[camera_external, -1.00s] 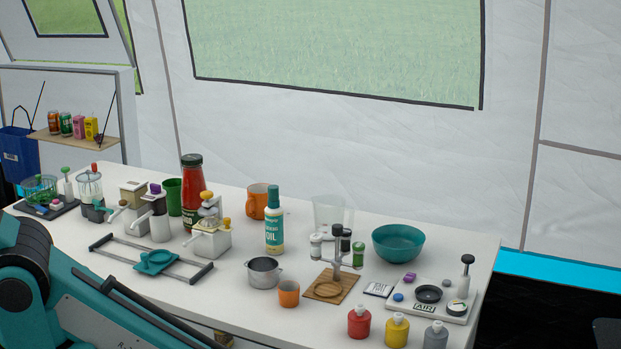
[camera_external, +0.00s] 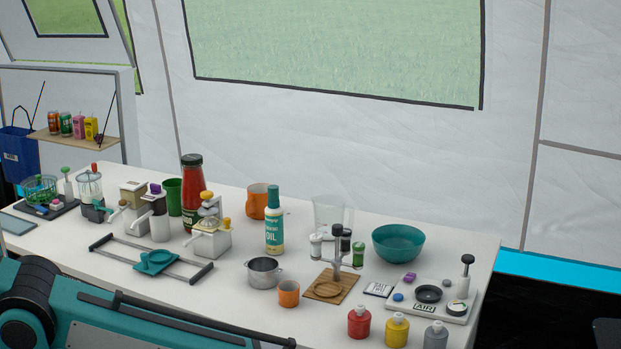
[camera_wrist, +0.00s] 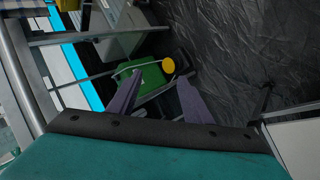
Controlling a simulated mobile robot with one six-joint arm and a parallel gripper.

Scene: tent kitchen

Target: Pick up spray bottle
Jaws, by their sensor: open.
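I cannot make out a spray bottle for certain in either view. In the wrist view my gripper (camera_wrist: 160,76) is open, with its two purple-grey fingers spread apart and nothing between them. Beyond the fingers are a green container (camera_wrist: 152,82) and a round yellow thing (camera_wrist: 168,65), over a dark floor. In the external view my gripper is out of frame; only my teal arm shows at the lower left, in front of the table. A tall white-and-teal oil bottle (camera_external: 274,232) stands mid-table.
The white table (camera_external: 120,262) is crowded: a red sauce bottle (camera_external: 192,190), a grey pot (camera_external: 263,274), a teal bowl (camera_external: 398,243), and red (camera_external: 359,323), yellow (camera_external: 396,331) and grey (camera_external: 435,335) bottles at the front edge. A shelf (camera_external: 72,136) holds several cans and cartons.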

